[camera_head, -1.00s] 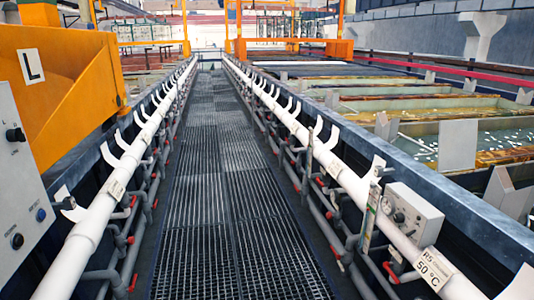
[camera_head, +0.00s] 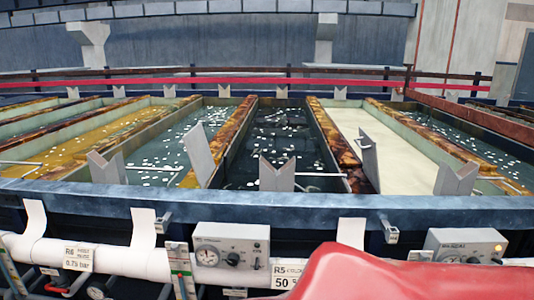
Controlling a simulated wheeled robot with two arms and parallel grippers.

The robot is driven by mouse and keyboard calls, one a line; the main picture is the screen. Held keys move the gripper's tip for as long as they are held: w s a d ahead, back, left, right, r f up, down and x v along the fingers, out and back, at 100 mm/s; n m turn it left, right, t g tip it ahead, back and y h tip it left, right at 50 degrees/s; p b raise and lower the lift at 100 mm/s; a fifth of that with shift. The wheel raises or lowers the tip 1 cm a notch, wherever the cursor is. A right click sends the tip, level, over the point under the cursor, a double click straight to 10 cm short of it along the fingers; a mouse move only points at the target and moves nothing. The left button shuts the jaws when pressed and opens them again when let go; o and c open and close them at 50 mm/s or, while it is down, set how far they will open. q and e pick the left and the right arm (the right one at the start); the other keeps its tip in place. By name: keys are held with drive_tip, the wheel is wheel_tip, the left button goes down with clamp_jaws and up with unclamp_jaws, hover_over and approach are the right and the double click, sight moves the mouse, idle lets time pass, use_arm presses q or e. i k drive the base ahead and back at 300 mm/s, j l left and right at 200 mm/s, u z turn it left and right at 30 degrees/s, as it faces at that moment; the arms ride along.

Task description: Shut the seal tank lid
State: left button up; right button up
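A row of tanks fills the middle of the view, with several open to dark or yellowish liquid. The dark tank (camera_head: 283,135) in the centre is open, with pale flecks on its surface. The tank to its right shows a flat cream surface (camera_head: 375,140); I cannot tell whether this is liquid or a cover. No lid is clearly recognisable, and I cannot tell which tank is the seal tank. Neither of my grippers is in view. A smooth red shape (camera_head: 400,275) very close at the bottom right hides part of the front pipe.
A blue tank-side rail (camera_head: 290,209) runs across the front, with grey V-shaped brackets (camera_head: 277,174) above it. A white pipe (camera_head: 120,257) and grey control boxes (camera_head: 231,250) stand nearest me. A red rail (camera_head: 230,81) runs behind the tanks.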

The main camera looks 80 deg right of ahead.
sight(364, 159)
drive_tip(key=z, duration=3.3)
drive_tip(key=k+j, duration=0.05)
drive_tip(key=j, duration=0.05)
